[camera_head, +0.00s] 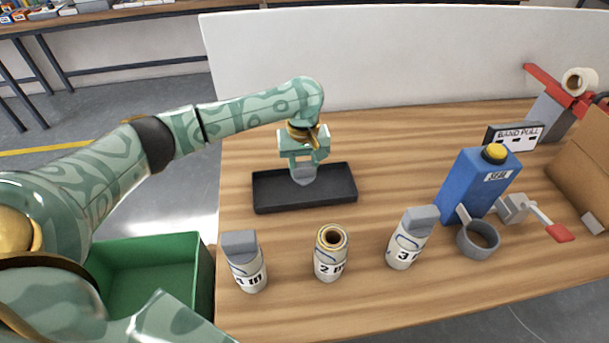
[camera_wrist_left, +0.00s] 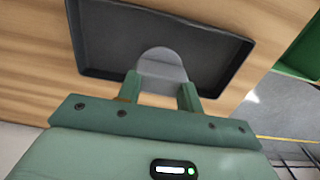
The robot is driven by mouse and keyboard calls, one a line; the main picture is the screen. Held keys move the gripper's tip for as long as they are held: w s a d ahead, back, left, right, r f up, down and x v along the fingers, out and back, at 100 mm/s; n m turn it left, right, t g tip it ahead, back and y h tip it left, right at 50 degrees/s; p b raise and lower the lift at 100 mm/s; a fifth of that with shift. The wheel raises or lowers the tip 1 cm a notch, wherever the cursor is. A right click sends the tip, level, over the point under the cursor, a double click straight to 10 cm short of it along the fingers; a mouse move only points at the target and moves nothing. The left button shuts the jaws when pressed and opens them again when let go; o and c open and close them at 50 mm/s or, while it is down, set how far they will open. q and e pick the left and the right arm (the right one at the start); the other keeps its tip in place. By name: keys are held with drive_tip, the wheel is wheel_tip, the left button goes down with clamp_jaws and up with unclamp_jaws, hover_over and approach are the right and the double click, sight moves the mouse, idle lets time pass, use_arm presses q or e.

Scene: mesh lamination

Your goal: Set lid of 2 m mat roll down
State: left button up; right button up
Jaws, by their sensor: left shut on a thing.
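My left gripper (camera_head: 303,164) is shut on a grey lid (camera_head: 304,176), low over or in the black tray (camera_head: 262,206) on the table. The lid also shows in the left wrist view (camera_wrist_left: 163,64), between the two fingers (camera_wrist_left: 160,90), with the black tray (camera_wrist_left: 95,35) around and behind it. I cannot tell whether the lid touches the tray floor. The 2 m mat roll (camera_head: 330,262) stands upright in front of the tray with its top open, showing a hollow core. My right gripper is not in view.
Roll 1 m (camera_head: 247,270) and roll 3 (camera_head: 405,248) stand either side with grey lids on. A green bin (camera_head: 200,280) is at left, a cardboard box (camera_head: 585,165) far right.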

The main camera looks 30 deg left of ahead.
sight(304, 164)
use_arm(q)
wheel_tip(304, 164, down, 3)
drive_tip(key=shift+r+b, duration=0.15)
drive_tip(key=shift+b, duration=0.3)
drive_tip(key=shift+r+p, duration=0.25)
drive_tip(key=shift+p, duration=0.05)
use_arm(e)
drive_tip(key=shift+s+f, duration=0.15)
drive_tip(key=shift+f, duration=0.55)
use_arm(q)
drive_tip(key=o, duration=1.1)
drive_tip(key=shift+f, duration=0.15)
drive_tip(key=shift+o, duration=0.2)
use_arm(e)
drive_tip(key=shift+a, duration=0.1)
use_arm(q)
wheel_tip(304, 164, up, 12)
drive_tip(key=p, duration=0.6)
drive_tip(key=shift+r+p, duration=0.2)
drive_tip(key=shift+p, duration=0.2)
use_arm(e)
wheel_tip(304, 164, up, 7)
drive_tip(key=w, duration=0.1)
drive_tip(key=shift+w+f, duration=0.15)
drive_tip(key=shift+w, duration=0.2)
